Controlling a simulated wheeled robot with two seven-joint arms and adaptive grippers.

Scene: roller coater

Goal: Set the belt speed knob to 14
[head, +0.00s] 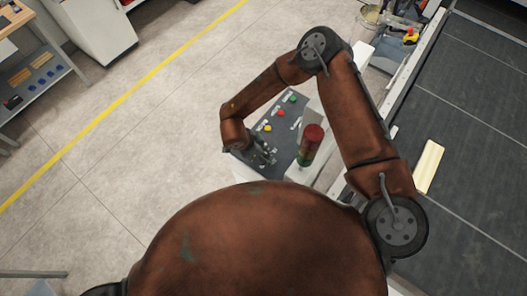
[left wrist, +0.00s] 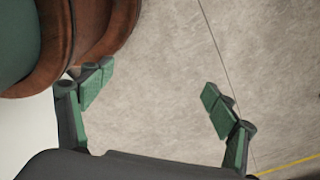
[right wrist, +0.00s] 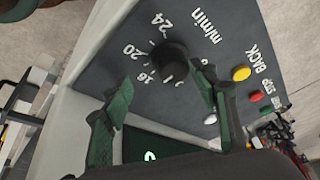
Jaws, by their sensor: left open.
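The belt speed knob (right wrist: 170,60) is black and sits on the dark control panel (right wrist: 225,35) in the right wrist view. White scale numbers around it include 24, 20 and 16. Its pointer mark is not clear. My right gripper (right wrist: 160,79) is open, its green-padded fingers apart just below the knob; I cannot tell whether they touch it. A display (right wrist: 150,148) with a green digit is partly hidden by this gripper. In the head view my right gripper (head: 262,154) is over the panel's near end. My left gripper (left wrist: 156,90) is open and empty above the floor.
Yellow (right wrist: 241,73) and red (right wrist: 256,96) buttons lie right of the knob. A red, amber and green signal tower (head: 311,145) stands beside the panel. A dark conveyor belt (head: 470,110) with a pale board (head: 428,167) is at the right.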

